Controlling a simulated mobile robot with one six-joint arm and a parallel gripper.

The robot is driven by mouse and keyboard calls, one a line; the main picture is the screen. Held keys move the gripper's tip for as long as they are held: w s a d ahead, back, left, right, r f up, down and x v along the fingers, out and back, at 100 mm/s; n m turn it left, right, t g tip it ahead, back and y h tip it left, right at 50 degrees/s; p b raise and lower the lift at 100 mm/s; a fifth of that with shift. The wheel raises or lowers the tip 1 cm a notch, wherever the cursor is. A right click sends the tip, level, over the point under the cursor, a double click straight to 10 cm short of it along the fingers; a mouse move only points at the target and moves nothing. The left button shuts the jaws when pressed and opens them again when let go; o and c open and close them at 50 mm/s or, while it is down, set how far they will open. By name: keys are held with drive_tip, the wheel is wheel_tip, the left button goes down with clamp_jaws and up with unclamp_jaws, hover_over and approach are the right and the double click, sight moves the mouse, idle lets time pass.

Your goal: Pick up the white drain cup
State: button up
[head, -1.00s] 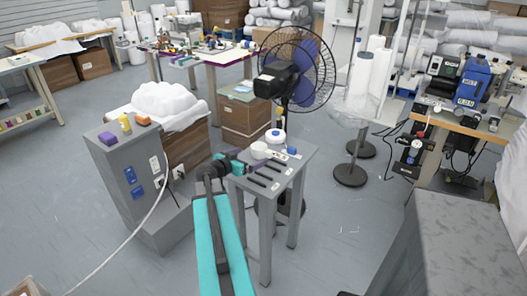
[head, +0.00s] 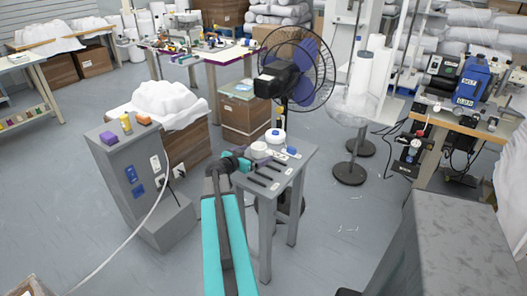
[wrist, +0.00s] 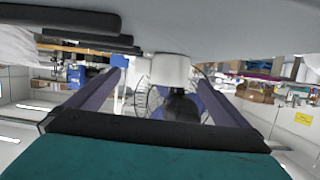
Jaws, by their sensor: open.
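The white drain cup (head: 260,147) stands on the small grey table (head: 305,160), near its far left edge. In the wrist view, which looks upside down, the cup (wrist: 170,69) is between the two fingers' lines, near their tips. My gripper (head: 252,158) is just in front of the cup, low over the table's left side, and partly hides it. The wrist view shows my gripper (wrist: 160,76) with its fingers spread and a gap on both sides of the cup. I cannot tell how deep the cup is between them.
Behind the cup is a white round item (head: 275,136); a small blue item (head: 291,150) lies to its right. Dark slots (head: 268,171) mark the tabletop. A black fan (head: 290,80) stands behind the table. A grey cabinet (head: 140,185) stands to the left.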

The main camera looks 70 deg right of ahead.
sight(259, 152)
drive_tip(key=shift+p+x, duration=0.7)
drive_tip(key=shift+x, duration=1.15)
drive_tip(key=c, duration=1.1)
drive_tip(key=shift+r+b, duration=0.85)
drive_tip(key=shift+r, duration=0.6)
drive_tip(key=shift+s+a+r, duration=0.15)
drive_tip(key=shift+a+r, duration=0.1)
drive_tip(key=shift+a, duration=0.05)
drive_tip(key=s+a+b, duration=0.1)
drive_tip(key=a, duration=0.2)
drive_tip(key=s+a+b, duration=0.1)
drive_tip(key=a, duration=0.2)
drive_tip(key=s+a+r+b, duration=0.1)
drive_tip(key=a, duration=0.2)
drive_tip(key=shift+s+a, duration=0.1)
drive_tip(key=shift+s, duration=0.3)
drive_tip(key=shift+a+r, duration=0.15)
drive_tip(key=shift+p, duration=0.65)
